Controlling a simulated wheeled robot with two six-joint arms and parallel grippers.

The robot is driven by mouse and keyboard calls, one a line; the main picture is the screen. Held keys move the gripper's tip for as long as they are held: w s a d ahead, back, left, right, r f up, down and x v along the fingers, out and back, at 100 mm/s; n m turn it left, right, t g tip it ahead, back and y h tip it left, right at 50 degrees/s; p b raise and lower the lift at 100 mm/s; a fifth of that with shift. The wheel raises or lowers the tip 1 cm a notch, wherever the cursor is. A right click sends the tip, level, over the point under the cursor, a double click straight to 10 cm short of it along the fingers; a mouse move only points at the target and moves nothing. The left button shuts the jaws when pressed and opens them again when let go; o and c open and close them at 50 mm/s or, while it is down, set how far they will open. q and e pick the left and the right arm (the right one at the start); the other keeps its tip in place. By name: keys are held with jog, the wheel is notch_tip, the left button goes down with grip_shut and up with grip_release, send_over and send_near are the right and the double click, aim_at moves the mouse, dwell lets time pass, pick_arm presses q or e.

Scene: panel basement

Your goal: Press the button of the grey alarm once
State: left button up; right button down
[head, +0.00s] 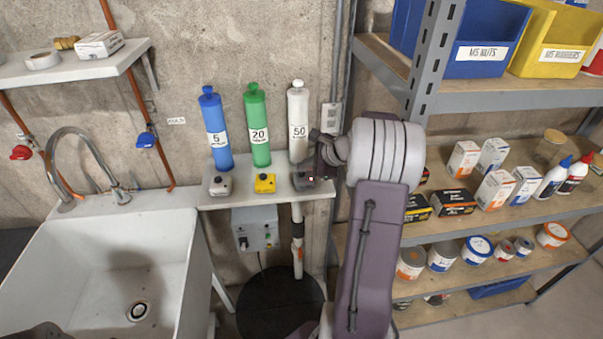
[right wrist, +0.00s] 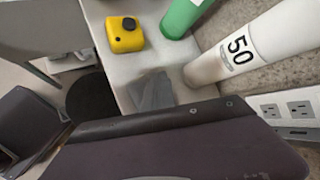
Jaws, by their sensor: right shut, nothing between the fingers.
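The grey alarm (head: 303,183) is a small dark grey box on the narrow white shelf, in front of the white cylinder marked 50. My right gripper (head: 316,172) is shut and empty, right at the alarm and partly covering it; I cannot tell whether it touches. In the right wrist view, a grey box (right wrist: 151,91), likely the alarm, shows behind the edge of my own purple part, and its button cannot be made out. My left gripper is out of view.
A yellow alarm (head: 265,184) and a whitish alarm (head: 220,186) stand left on the same shelf (head: 240,201). Blue (head: 216,135), green (head: 257,130) and white (head: 298,115) cylinders stand behind. A sink (head: 120,255) is left, a stocked rack (head: 520,100) right.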

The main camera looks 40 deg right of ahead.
aim_at(304, 174)
jog(key=shift+f, duration=0.1)
dwell(0.3)
jog(key=shift+r+p, duration=0.75)
jog(key=shift+r, duration=0.05)
jog(key=shift+r, duration=0.1)
notch_tip(304, 174, up, 5)
jog(key=p, duration=0.4)
jog(key=shift+p, duration=0.35)
